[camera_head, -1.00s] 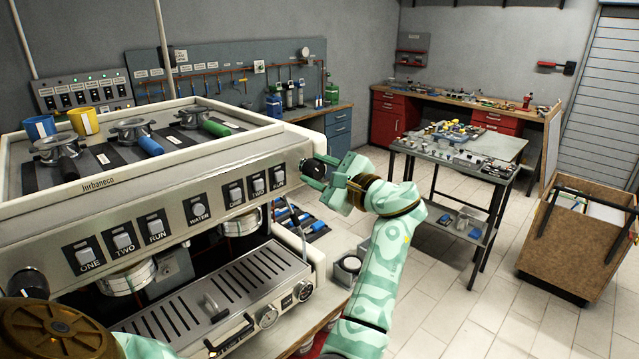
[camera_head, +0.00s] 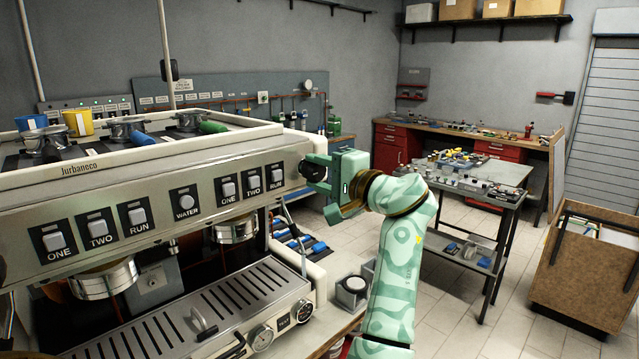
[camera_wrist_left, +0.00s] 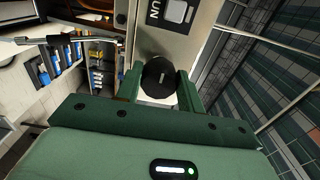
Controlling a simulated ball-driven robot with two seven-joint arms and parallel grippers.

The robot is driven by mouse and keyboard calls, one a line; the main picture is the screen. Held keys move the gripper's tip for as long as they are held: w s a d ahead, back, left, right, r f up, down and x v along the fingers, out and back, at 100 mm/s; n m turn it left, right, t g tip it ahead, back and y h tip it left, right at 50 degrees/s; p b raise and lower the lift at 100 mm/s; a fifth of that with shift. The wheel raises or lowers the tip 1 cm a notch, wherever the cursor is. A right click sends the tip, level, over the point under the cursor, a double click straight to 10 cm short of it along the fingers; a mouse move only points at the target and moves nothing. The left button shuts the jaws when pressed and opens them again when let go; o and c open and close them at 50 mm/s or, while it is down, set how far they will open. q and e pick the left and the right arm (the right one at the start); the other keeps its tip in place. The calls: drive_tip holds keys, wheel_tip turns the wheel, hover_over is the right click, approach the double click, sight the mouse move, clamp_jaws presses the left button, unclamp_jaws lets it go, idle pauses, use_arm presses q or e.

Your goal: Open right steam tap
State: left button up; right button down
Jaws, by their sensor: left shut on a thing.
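The right steam tap is a round black knob (camera_head: 312,169) at the right end of the coffee machine's front panel, beside the RUN button. My left gripper (camera_head: 322,174), green, is at the knob, with its fingers shut on it. In the left wrist view the knob (camera_wrist_left: 158,79) sits between the two green fingers (camera_wrist_left: 160,90), with a small light mark on its face. Part of the RUN label shows above it. My right gripper is not in view.
The coffee machine (camera_head: 130,185) fills the left side, with cups and portafilters on top and a drip tray (camera_head: 215,310) below. A grey metal table (camera_head: 470,180) with small parts stands behind my arm. A brown bin (camera_head: 590,270) stands at the right.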

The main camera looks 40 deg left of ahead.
use_arm(q)
drive_tip(key=shift+f+n+b, duration=0.1)
drive_tip(key=shift+n+b, duration=0.2)
drive_tip(key=shift+n, duration=0.1)
drive_tip(key=o, duration=1)
drive_tip(key=s+d+b, duration=0.1)
drive_tip(key=d+b, duration=0.1)
drive_tip(key=d, duration=1.4)
drive_tip(key=shift+s+d+b, duration=0.15)
drive_tip(key=shift+b, duration=0.15)
